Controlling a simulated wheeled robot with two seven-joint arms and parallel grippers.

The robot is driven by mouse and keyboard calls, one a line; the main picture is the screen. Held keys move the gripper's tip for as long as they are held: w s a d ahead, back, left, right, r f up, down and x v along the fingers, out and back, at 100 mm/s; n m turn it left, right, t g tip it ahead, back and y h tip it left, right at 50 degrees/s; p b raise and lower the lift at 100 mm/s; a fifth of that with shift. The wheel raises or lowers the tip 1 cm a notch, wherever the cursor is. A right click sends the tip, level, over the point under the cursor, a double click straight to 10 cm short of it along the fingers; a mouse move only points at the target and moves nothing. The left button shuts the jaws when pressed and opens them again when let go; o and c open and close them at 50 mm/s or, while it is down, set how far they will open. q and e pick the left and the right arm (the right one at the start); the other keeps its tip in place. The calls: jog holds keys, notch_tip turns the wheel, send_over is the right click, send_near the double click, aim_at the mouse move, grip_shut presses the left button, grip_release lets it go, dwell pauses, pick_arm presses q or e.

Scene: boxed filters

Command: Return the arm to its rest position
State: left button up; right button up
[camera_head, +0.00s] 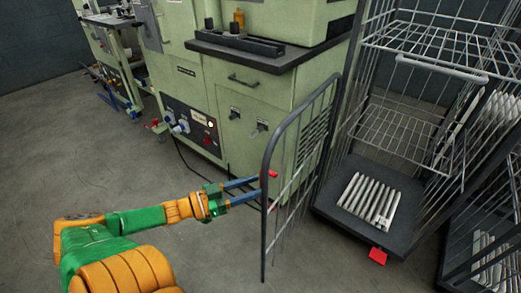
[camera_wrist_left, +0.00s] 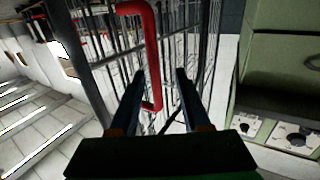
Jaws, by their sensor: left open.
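My left gripper (camera_head: 260,187) reaches in from the left, its two dark fingers pointing at the edge of an open wire cage door (camera_head: 268,215). It is open and holds nothing that I can see. In the left wrist view, a red handle (camera_wrist_left: 152,50) on the wire door shows between the left gripper's fingertips (camera_wrist_left: 160,74). A gap shows on each side of it, and how deep it lies between them is unclear. In the head view only a small red part of the handle (camera_head: 273,174) shows beside the door edge. My right gripper is not in view.
The wire cage cart (camera_head: 425,45) stands at the right, with pale slatted filters (camera_head: 368,199) on its dark base and a red piece (camera_head: 377,256) at its front. A green machine (camera_head: 243,115) stands behind the door. The floor (camera_head: 70,165) at the left is clear.

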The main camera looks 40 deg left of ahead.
pick_arm(q)
jog(key=v, duration=0.4)
jog(key=shift+s+a+p, duration=0.1)
jog(key=shift+s+p, duration=0.1)
jog(key=shift+p, duration=0.1)
